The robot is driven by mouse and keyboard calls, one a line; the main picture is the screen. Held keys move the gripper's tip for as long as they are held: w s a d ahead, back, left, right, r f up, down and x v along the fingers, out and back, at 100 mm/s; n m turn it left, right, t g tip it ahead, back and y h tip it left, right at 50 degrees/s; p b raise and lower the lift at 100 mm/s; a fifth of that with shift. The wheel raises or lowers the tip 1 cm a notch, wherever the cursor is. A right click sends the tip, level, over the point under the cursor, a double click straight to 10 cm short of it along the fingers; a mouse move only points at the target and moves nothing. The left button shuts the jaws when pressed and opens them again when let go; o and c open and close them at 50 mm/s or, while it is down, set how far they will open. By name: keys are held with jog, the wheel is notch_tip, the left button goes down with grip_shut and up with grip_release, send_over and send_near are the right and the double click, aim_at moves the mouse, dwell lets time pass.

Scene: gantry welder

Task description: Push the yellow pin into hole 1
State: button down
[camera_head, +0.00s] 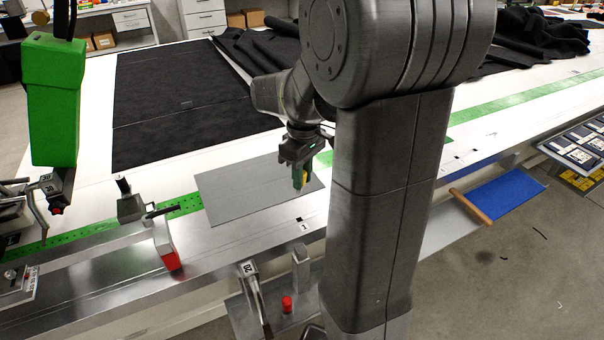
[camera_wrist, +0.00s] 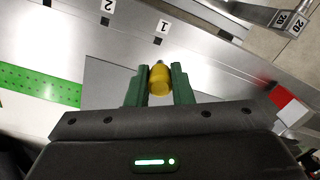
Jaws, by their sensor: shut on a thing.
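My gripper (camera_wrist: 158,85) is shut on the yellow pin (camera_wrist: 159,78), which sits between its two green fingers in the wrist view. The pin's dark tip points toward the hole marked 1 (camera_wrist: 158,41), with a gap between them in the picture. In the head view my gripper (camera_head: 300,178) hangs over the grey plate (camera_head: 245,190), and a bit of the yellow pin shows between the fingers. The label 1 (camera_head: 304,226) and its small dark hole lie on the table's front strip, nearer the camera. The hole marked 2 (camera_wrist: 105,21) lies to the left in the wrist view.
A red-and-grey block (camera_head: 167,245) and a clamp (camera_head: 130,205) stand on the table at left. A green box (camera_head: 52,100) hangs above the left side. Below the front edge are a lever marked 20 (camera_head: 250,275) and a red knob (camera_head: 287,304). Dark fabric (camera_head: 180,100) covers the back.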

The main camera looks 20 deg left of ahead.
jog(key=f+n, duration=0.1)
jog(key=f+n+h, duration=0.1)
jog(key=f+n, duration=0.1)
jog(key=shift+a+f+n+t+h+p, duration=0.25)
jog(key=shift+a+n+t+h+p, duration=0.05)
jog(key=shift+a+t+p, duration=0.1)
notch_tip(320, 180, down, 5)
jog(key=b, duration=0.4)
jog(key=shift+d+r, duration=0.1)
dwell(1.0)
jog(key=shift+f+b, duration=1.05)
jog(key=shift+f, duration=0.75)
jog(key=c, duration=1.2)
grip_release()
jog(key=r, duration=0.4)
jog(key=a+r, duration=0.1)
jog(key=r, duration=0.8)
jog(key=shift+s+a+r+p, duration=0.15)
jog(key=shift+a+r+p, duration=0.15)
jog(key=shift+a+r, duration=0.1)
